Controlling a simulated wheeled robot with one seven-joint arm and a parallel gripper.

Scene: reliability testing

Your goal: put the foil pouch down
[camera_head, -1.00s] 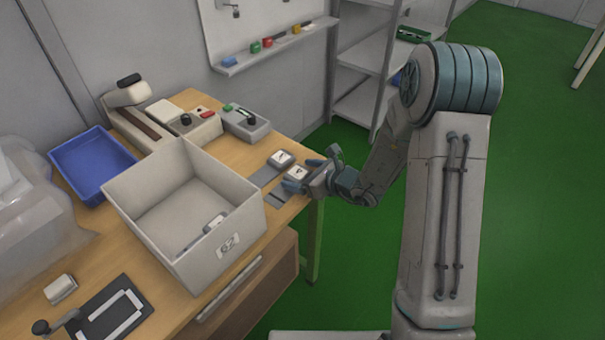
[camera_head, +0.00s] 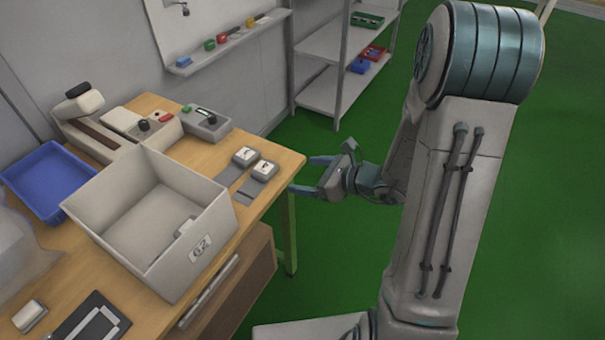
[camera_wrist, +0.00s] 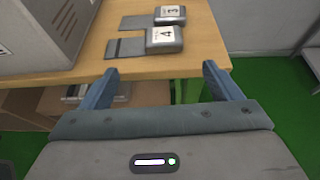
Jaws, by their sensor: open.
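My gripper (camera_head: 308,175) is open and empty, just off the right edge of the wooden table. In the wrist view its fingers (camera_wrist: 161,72) stand wide apart with nothing between them. Two grey blocks with white labels stand on the table, the block marked 4 (camera_wrist: 166,37) nearer me and the block marked 3 (camera_wrist: 171,14) behind it. A flat grey piece with a dark band (camera_wrist: 125,48) lies beside block 4. It may be the foil pouch, but I cannot tell for sure. A plain flat grey piece (camera_wrist: 135,22) lies beside block 3.
A grey open box marked with a label (camera_head: 160,262) stands on the table (camera_head: 262,205), with a small item inside. A blue tray (camera_head: 42,180) and bench devices (camera_head: 140,125) are behind. Shelves (camera_head: 320,90) stand at the back.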

